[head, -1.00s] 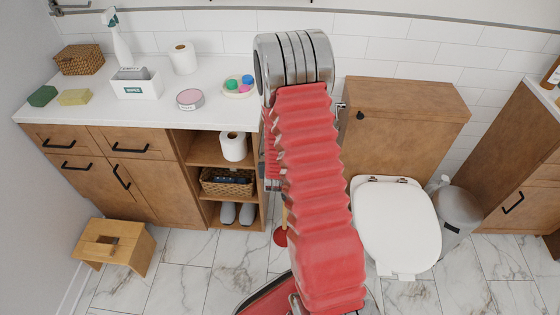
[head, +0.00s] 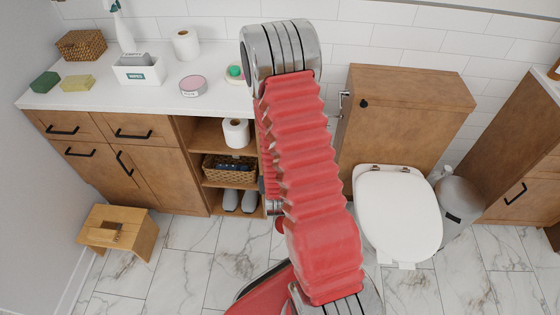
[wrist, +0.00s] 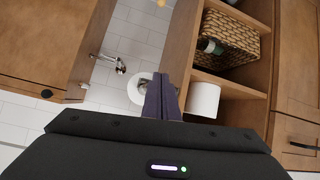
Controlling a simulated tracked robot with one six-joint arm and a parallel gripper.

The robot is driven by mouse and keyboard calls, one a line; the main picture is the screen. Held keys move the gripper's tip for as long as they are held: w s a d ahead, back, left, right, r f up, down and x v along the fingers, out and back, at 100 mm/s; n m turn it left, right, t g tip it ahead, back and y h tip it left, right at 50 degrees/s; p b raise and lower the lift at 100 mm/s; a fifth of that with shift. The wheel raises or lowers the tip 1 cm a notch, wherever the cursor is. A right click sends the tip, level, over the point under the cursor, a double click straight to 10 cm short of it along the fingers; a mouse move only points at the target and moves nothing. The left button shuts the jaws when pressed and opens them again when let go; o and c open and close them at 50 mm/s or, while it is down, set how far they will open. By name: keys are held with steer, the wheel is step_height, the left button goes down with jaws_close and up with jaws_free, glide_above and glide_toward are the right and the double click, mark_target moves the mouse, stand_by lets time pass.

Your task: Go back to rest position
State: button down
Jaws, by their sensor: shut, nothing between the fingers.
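My gripper (wrist: 162,98) shows in the wrist view, with its dark fingers together and nothing between them. It points toward the gap between the open shelf unit and the wooden toilet cistern cabinet. Past the fingertips is a white round object (wrist: 139,88), partly hidden by them. In the head view my red, ribbed arm stands raised in the middle, and my gripper is hidden behind it.
The white counter (head: 205,101) holds wipes, sponges, a tin and a paper roll. The shelf holds a toilet roll (head: 236,133) and a basket (head: 229,168). The toilet (head: 398,210), a bin (head: 459,205) and a wooden stool (head: 118,232) stand on the marble floor.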

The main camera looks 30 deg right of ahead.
steer(key=shift+s, duration=0.1)
stand_by(0.5)
steer(key=s+a+f+g+y, duration=0.3)
steer(key=s+a+f+g, duration=0.1)
steer(key=s+f, duration=0.25)
steer(key=s+a+r+g+y, duration=0.2)
steer(key=a+r, duration=0.1)
steer(key=a, duration=0.2)
steer(key=s+a+r+n, duration=0.1)
steer(key=s+a+r, duration=0.2)
steer(key=r, duration=1)
steer(key=s+a+r+n+t, duration=0.1)
steer(key=s+a+r+n, duration=0.1)
steer(key=r, duration=1.1)
steer(key=s+a+r+n+t+y, duration=0.1)
steer(key=s+a+r, duration=0.3)
steer(key=r, duration=0.8)
steer(key=shift+a+r+n, duration=0.4)
steer(key=shift+a+n, duration=0.3)
steer(key=shift+a, duration=0.5)
steer(key=shift+s, duration=0.15)
